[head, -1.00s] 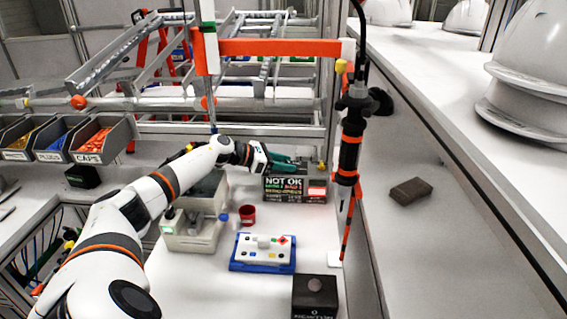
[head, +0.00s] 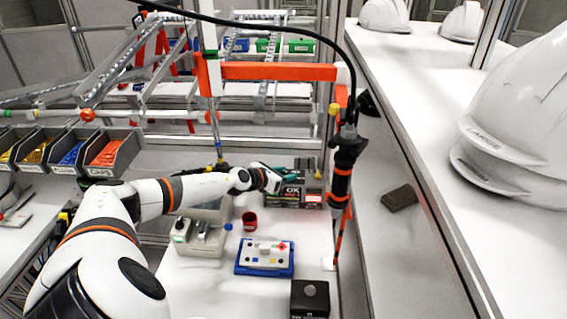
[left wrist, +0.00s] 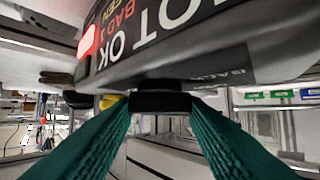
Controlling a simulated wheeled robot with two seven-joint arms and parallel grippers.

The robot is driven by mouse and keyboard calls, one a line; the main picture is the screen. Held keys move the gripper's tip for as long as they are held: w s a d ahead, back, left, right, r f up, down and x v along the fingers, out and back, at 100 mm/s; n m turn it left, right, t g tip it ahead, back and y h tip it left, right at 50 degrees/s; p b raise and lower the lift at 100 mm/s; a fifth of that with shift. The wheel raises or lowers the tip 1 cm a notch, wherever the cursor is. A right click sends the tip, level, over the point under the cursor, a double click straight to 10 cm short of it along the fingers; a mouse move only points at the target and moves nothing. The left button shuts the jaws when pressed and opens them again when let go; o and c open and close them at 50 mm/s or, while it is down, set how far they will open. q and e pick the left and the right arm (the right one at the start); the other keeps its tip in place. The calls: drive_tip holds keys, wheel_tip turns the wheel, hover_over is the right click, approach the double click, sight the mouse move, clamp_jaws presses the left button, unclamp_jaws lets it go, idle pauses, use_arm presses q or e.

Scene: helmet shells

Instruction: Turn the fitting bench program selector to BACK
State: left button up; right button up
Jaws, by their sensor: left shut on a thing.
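The fitting bench display box (head: 312,200) stands at the back of the white bench, and my left gripper hides part of its screen. In the left wrist view its face (left wrist: 150,35) appears upside down with "NOT OK" and a red patch. A label on its edge reads "BACK" (left wrist: 222,77). My left gripper (head: 287,176) is at the box's top. In the left wrist view its green fingers (left wrist: 160,112) are shut on a black selector knob (left wrist: 160,101). I cannot tell which way the knob points. My right gripper is not in view.
A black and orange tool (head: 342,170) hangs just right of the box. A red cup (head: 249,221), a grey device (head: 200,238), a blue-edged panel (head: 264,270) and a black box (head: 310,298) stand on the bench. White helmets (head: 520,125) line the right shelf.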

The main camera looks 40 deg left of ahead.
use_arm(q)
drive_tip(key=shift+r+n+y+p, duration=0.25)
drive_tip(key=shift+n+y+p, duration=0.25)
drive_tip(key=shift+n+y, duration=0.15)
drive_tip(key=shift+d+f+n+y, duration=0.1)
drive_tip(key=shift+f+n+y, duration=0.05)
drive_tip(key=shift+n+y, duration=0.15)
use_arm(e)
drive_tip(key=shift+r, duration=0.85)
use_arm(q)
drive_tip(key=shift+y, duration=0.35)
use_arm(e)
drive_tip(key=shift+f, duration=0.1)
use_arm(q)
drive_tip(key=shift+n, duration=0.35)
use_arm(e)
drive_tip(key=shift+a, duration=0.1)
use_arm(q)
drive_tip(key=o, duration=1)
drive_tip(key=shift+d, duration=0.1)
drive_tip(key=shift+b+v, duration=1.6)
drive_tip(key=shift+v, duration=4.4)
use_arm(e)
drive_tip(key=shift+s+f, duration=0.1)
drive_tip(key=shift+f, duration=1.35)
